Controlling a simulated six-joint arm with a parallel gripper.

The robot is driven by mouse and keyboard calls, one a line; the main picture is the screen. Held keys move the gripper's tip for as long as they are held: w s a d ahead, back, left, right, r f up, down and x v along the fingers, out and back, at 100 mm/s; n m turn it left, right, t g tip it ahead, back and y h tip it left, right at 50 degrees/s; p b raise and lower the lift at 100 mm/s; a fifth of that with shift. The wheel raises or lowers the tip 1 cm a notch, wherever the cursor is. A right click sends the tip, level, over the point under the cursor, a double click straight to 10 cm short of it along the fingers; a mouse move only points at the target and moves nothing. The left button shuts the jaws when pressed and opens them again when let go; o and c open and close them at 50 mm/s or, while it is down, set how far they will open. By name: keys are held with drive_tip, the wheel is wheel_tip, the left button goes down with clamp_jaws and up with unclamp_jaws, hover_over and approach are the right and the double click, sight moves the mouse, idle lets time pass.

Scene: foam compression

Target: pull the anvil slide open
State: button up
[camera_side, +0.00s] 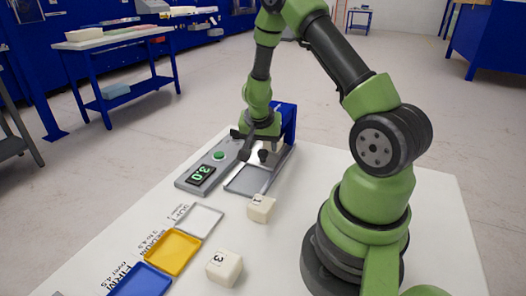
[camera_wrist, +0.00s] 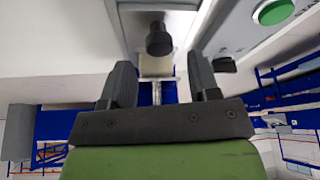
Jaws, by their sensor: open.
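The compression tester is a grey unit with a blue press frame (camera_side: 289,122) at its back. Its grey slide tray (camera_side: 246,181) lies at the front right side of the unit. A black knob (camera_wrist: 159,39) shows in the wrist view on a pale metal surface. My gripper (camera_side: 255,150) is low over the tester, in front of the blue frame. In the wrist view my gripper (camera_wrist: 160,68) is open, with the knob in line with the gap between its fingers. A cream block (camera_wrist: 156,66) shows behind the gap. Contact with the knob cannot be told.
The tester has a green button (camera_side: 218,155) and a display (camera_side: 201,174) reading 3.0. Two cream foam cubes, one nearer the tester (camera_side: 261,208) and one marked 3 (camera_side: 224,267), lie on the white table. White (camera_side: 200,221), yellow (camera_side: 172,252) and blue (camera_side: 140,280) trays line the left.

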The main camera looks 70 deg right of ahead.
sight(263, 151)
drive_tip(key=shift+x, duration=2.1)
